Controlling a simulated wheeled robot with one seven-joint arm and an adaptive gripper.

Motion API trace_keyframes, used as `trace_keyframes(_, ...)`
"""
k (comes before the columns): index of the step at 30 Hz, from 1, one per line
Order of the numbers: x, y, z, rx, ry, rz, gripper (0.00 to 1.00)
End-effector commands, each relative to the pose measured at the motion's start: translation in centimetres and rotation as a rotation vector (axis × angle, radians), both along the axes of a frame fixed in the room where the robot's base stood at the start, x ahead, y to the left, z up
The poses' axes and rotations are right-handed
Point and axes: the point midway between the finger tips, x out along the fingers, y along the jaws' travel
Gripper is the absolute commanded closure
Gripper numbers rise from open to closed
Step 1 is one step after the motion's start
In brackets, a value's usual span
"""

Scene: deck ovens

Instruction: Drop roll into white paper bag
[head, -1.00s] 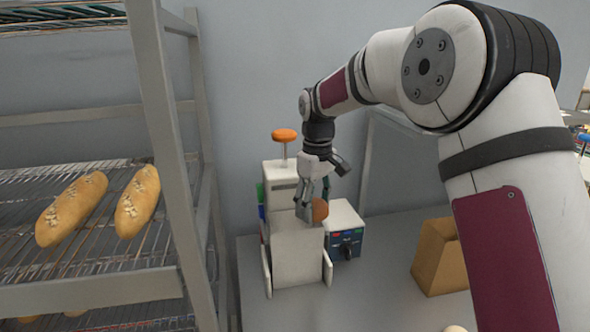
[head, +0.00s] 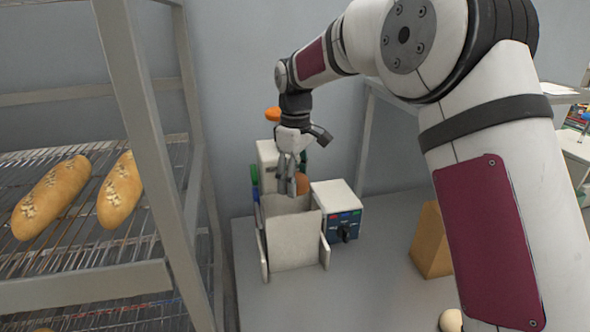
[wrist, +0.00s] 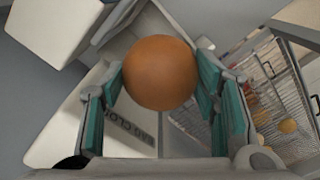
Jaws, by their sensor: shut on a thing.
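My gripper (head: 292,188) is shut on a round orange-brown roll (wrist: 160,73). In the wrist view the roll sits between the teal-padded fingers; in the head view only part of the roll (head: 302,183) shows beside them. A white, open-topped, bag-like thing (head: 294,242) stands between two upright side plates on the grey counter; I take it for the white paper bag. The gripper and roll are just above its back rim in the head view. In the wrist view pale walls lie below the roll, one surface lettered "BAG CLO". The roll hides part of what is beneath.
A white box with a dark control panel (head: 343,224) stands right of the bag. A brown bag (head: 431,243) and a pale round item (head: 451,320) are farther right. A metal rack with long loaves (head: 52,197) is at left.

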Motion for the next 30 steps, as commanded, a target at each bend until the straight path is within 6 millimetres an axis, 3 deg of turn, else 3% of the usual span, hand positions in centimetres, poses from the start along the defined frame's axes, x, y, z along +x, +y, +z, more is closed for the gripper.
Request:
trace_keyframes(9,0.0,0.0,-0.3,0.000,-0.001,0.000,0.69)
trace_keyframes(10,0.0,0.0,-0.3,0.000,-0.001,0.000,0.43)
trace_keyframes(13,0.0,0.0,-0.3,0.000,-0.001,0.000,0.22)
trace_keyframes(23,0.0,0.0,-0.2,0.000,-0.001,0.000,0.22)
trace_keyframes(30,0.1,0.0,2.6,0.001,-0.006,0.000,0.22)
